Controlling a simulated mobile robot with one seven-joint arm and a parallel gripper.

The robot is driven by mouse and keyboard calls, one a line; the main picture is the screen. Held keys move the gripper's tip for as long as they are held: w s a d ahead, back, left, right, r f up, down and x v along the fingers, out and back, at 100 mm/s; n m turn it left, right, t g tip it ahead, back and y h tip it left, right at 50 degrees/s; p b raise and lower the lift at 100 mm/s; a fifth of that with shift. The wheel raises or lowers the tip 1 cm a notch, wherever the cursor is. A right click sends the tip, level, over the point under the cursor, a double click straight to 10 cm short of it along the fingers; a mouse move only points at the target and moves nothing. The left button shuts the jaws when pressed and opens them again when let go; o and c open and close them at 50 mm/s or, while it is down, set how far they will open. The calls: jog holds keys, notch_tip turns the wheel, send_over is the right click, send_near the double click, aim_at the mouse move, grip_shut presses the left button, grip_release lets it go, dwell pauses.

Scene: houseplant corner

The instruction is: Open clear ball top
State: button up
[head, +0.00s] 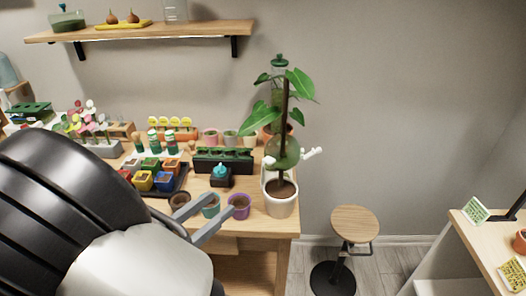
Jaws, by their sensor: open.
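A green-tinted, see-through ball (286,153) sits partway up the dark stem of a tall leafy plant (301,84). White tab-like parts (312,153) stick out on its sides. I cannot tell from here whether the ball's top is shut. The plant stands in a white pot (282,206) at the table's right front corner. My gripper (224,202) is open, with two grey fingers pointing up and right over the table front. It is left of the pot and below the ball, apart from both. Nothing shows between its fingers.
A purple pot (239,206) and a teal pot (210,208) are close by my fingers. A dark tray of colored pots (152,180) and a black rack (223,160) stand behind. A stool (354,223) is right of the table. A shelf (150,32) hangs above.

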send_near(284, 146)
jog(key=w+f, duration=0.4)
jog(key=shift+d, duration=0.3)
grip_shut()
